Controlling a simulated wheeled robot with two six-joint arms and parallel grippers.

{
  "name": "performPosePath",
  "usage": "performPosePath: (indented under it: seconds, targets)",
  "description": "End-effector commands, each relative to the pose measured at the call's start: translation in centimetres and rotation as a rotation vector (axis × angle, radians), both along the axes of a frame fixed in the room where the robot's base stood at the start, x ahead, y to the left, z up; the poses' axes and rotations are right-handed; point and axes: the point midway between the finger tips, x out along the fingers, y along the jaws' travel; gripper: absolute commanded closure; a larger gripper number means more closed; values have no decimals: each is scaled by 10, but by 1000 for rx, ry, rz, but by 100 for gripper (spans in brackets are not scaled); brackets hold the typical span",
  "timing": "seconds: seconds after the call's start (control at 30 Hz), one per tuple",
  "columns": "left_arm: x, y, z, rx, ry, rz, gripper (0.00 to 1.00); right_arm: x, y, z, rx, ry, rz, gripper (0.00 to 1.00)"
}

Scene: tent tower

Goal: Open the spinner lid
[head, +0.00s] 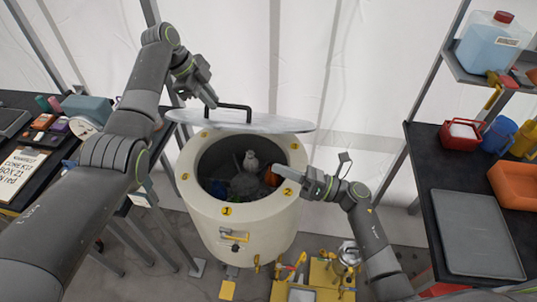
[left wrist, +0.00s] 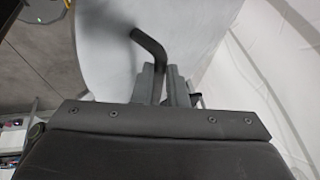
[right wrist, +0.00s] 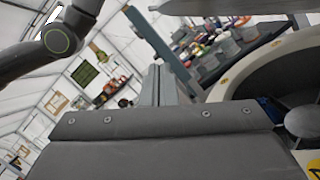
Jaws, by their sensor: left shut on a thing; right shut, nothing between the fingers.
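The spinner (head: 240,225) is a cream drum with numbered yellow marks on its rim. A black bar handle (head: 234,108) stands on the lid. My left gripper (head: 212,103) is shut on the handle; the left wrist view shows the handle (left wrist: 148,45) between the fingers. My right gripper (head: 310,185) is shut and empty beside the drum's right rim. The rim also shows in the right wrist view (right wrist: 240,70).
A dark bench (head: 480,262) on the right bears a grey tray, an orange bin and a red box. A cluttered table (head: 60,145) is at the left. Yellow equipment (head: 325,275) stands on the floor right of the drum. White tent wall is behind.

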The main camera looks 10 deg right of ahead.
Motion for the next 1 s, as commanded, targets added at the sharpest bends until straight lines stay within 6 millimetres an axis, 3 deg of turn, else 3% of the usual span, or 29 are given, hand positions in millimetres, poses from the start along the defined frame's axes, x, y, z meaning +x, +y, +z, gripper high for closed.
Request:
performPosePath:
  seconds: [0.47,0.7,1.0]
  targets:
    - [0,-1,-5,-2,0,3,100,42,84,19,7,3,0,100]
    - [0,-1,-5,-2,0,3,100,59,74,44,3,4,-3,100]
    - [0,-1,-5,-1,0,3,100,62,72,49,5,6,-3,100]
